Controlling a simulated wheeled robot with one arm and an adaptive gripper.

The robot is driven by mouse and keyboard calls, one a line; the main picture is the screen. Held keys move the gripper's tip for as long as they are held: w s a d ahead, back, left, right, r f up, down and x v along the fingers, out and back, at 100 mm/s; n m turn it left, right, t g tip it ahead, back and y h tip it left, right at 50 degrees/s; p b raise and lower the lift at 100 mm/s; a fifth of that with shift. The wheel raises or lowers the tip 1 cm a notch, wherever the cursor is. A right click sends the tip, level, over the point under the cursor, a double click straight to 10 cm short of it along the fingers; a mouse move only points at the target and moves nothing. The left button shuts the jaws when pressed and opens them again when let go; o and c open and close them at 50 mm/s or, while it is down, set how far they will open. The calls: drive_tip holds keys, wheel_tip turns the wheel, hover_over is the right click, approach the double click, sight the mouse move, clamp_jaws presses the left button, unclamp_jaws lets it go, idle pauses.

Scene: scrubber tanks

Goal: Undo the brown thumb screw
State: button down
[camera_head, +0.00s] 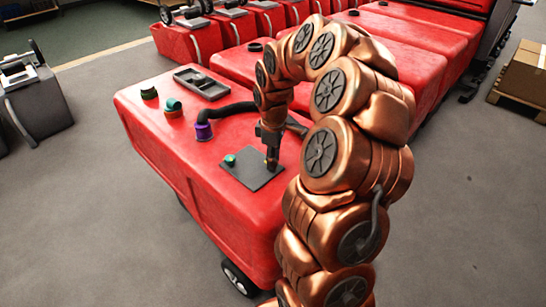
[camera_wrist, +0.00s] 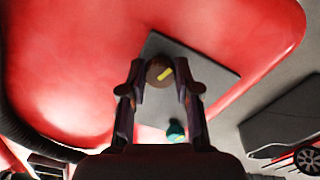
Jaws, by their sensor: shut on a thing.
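In the head view my gripper (camera_head: 271,163) points down onto the same dark plate (camera_head: 254,176) on top of the red tank (camera_head: 190,150). The screw is largely hidden there by the fingers. A green-teal knob (camera_wrist: 176,131) sits on the plate beside the screw and also shows in the head view (camera_head: 230,160).
A black hose (camera_head: 232,111) with a purple collar (camera_head: 204,131) lies behind the plate. Green and teal caps and a dark tray (camera_head: 201,83) are on the tank's far left. More red tanks stand behind. Floor is clear at front left.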

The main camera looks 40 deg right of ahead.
drive_tip(key=shift+a+f+n, duration=0.1)
drive_tip(key=shift+f+n, duration=0.05)
drive_tip(key=shift+n, duration=0.25)
drive_tip(key=c, duration=0.8)
unclamp_jaws()
wheel_tip(320, 180, up, 12)
drive_tip(key=shift+r, duration=0.1)
idle(0.7)
